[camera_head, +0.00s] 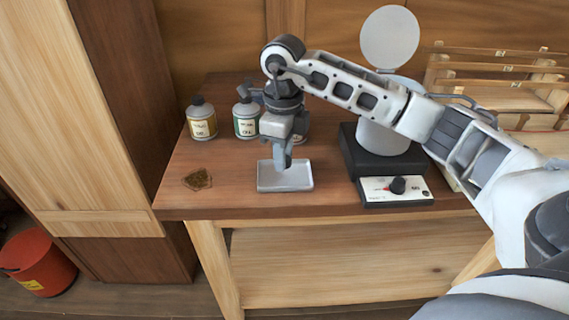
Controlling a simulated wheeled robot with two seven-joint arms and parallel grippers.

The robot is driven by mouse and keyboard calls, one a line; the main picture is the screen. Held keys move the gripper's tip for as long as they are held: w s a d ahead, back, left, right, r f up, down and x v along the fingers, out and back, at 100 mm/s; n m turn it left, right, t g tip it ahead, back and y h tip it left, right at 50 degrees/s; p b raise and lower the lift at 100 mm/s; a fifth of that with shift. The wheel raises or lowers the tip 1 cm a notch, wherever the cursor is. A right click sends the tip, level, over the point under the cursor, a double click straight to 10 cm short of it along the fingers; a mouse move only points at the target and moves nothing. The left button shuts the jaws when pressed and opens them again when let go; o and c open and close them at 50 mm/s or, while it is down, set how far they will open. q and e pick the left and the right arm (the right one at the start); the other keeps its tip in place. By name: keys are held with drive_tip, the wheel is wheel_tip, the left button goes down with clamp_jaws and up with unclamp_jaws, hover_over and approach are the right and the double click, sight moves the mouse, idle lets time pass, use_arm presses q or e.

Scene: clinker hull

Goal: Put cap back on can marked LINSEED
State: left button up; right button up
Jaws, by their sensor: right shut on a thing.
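Three cans stand in a row at the back left of the bench. The left can (202,122) has a yellowish label and a dark top. The middle can (246,121) has a green label and a dark top. The third can (302,126) is mostly hidden behind my right gripper. The labels are too small to read, so I cannot tell which is LINSEED. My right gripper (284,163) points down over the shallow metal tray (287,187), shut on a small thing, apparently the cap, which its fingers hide. My left gripper is not in view.
A black-based device with a white pot (383,136), a raised round lid (389,38) and a knob panel (397,190) stands right of the tray. A brown stain-like patch (198,179) lies front left. A wooden rack (495,73) is back right. A red bucket (38,262) stands on the floor.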

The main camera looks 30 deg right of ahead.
drive_tip(key=s+a+r, duration=0.7)
drive_tip(key=s, duration=0.2)
drive_tip(key=shift+s+a+r+b, duration=0.2)
drive_tip(key=shift+a+r+b, duration=0.1)
drive_tip(key=shift+r, duration=0.05)
wheel_tip(320, 180, down, 9)
drive_tip(key=w+a+n, duration=0.1)
drive_tip(key=a+n, duration=0.1)
drive_tip(key=n, duration=2.6)
drive_tip(key=shift+w+n, duration=0.35)
drive_tip(key=shift+n, duration=0.05)
drive_tip(key=shift+f, duration=0.1)
